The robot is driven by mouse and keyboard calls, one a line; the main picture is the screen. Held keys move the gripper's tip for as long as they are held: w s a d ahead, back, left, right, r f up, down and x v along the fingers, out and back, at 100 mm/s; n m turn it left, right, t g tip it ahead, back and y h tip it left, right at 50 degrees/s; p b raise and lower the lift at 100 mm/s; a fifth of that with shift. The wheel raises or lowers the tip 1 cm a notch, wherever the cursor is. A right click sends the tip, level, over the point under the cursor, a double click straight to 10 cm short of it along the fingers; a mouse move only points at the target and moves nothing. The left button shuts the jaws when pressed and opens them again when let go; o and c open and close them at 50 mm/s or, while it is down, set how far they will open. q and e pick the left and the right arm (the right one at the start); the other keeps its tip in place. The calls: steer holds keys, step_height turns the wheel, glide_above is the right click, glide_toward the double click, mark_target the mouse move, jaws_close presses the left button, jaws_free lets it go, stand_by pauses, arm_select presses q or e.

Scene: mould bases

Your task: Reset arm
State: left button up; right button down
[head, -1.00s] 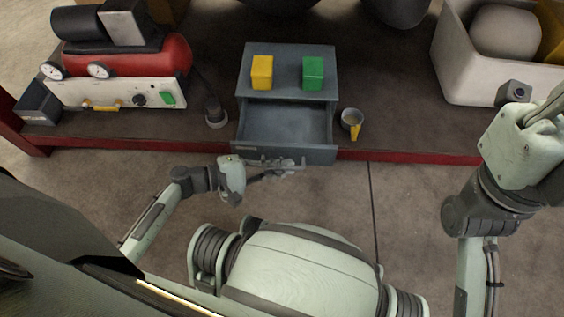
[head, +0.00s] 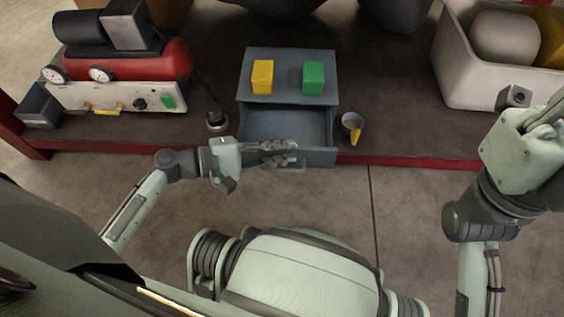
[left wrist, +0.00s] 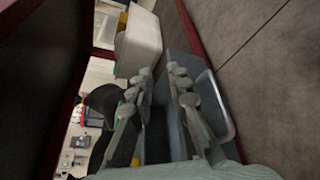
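My left gripper (head: 280,153) is in front of the open drawer (head: 285,122) of a small grey cabinet (head: 287,60), overlapping the drawer's front edge in the head view. Its fingers look apart and empty; in the left wrist view the two fingers (left wrist: 162,82) also stand apart, with the drawer (left wrist: 213,103) beside and behind them. I cannot tell whether they touch the drawer. A yellow block (head: 262,77) and a green block (head: 313,78) stand on the cabinet top.
A grey cup with yellow (head: 351,124) stands right of the drawer. A red compressor (head: 140,62) is at the left and a white bin (head: 465,75) at the right. The red shelf edge (head: 420,162) runs along the front. The floor before it is clear.

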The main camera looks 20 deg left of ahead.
arm_select(q)
steer(key=shift+r, duration=0.55)
